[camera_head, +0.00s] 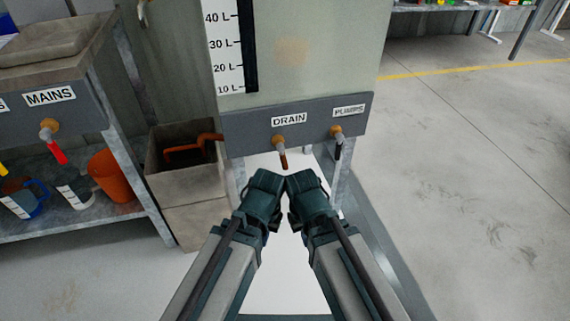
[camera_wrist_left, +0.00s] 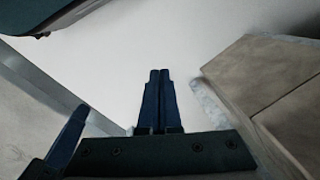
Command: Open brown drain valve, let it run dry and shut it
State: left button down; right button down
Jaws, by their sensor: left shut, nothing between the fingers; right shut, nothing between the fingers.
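The brown drain valve (camera_head: 282,158) is on the grey front panel of the tank, under the DRAIN label (camera_head: 289,120). Its brown handle hangs downward from the grey stem. The tank's gauge (camera_head: 228,50) has a dark column beside marks from 10 L to 40 L; its top is out of view. My left gripper (camera_head: 267,182) and right gripper (camera_head: 303,182) are side by side just below the drain valve, apart from it. The left gripper's fingers are together and empty in the left wrist view (camera_wrist_left: 159,92). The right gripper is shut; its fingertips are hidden.
The black-handled PUMPS valve (camera_head: 338,147) is right of the drain valve. An orange pipe (camera_head: 184,150) leads from the tank into a stone trough (camera_head: 186,185) on the left. Open floor lies right.

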aim_at(284, 160)
pick_arm(q)
jog(key=c, duration=1.5)
grip_release()
jog(key=shift+o, duration=1.3)
jog(key=shift+w+r+p, duration=0.2)
jog(key=shift+r+p, duration=0.15)
jog(key=o, duration=0.5)
jog(key=shift+n+t, duration=0.4)
jog(key=w+r+p, duration=0.1)
jog(key=r+p, duration=0.2)
jog(key=w+d+r+p, duration=0.1)
jog(key=shift+w+r+p, duration=0.35)
jog(key=w+d+r+n+t+h+p, duration=0.1)
jog(key=w+r+p, duration=0.3)
jog(key=r+p, duration=0.1)
jog(key=w+d+r+n+t+p, duration=0.1)
jog(key=w+r+p, duration=0.2)
jog(key=r+p, duration=0.1)
jog(key=w+r+n+t+h+p, duration=0.1)
jog(key=w+r+p, duration=0.3)
jog(key=r, duration=0.3)
jog(key=shift+w+d+r+n+t+h+p, duration=0.1)
jog(key=shift+w+d+n+t+h+p, duration=0.25)
jog(key=shift+p, duration=0.45)
jog(key=b+x, duration=0.8)
jog(key=x, duration=0.1)
jog(key=w+b+x, duration=0.1)
jog(key=b+x, duration=0.3)
jog(key=shift+w+d, duration=0.1)
jog(key=shift+d, duration=0.05)
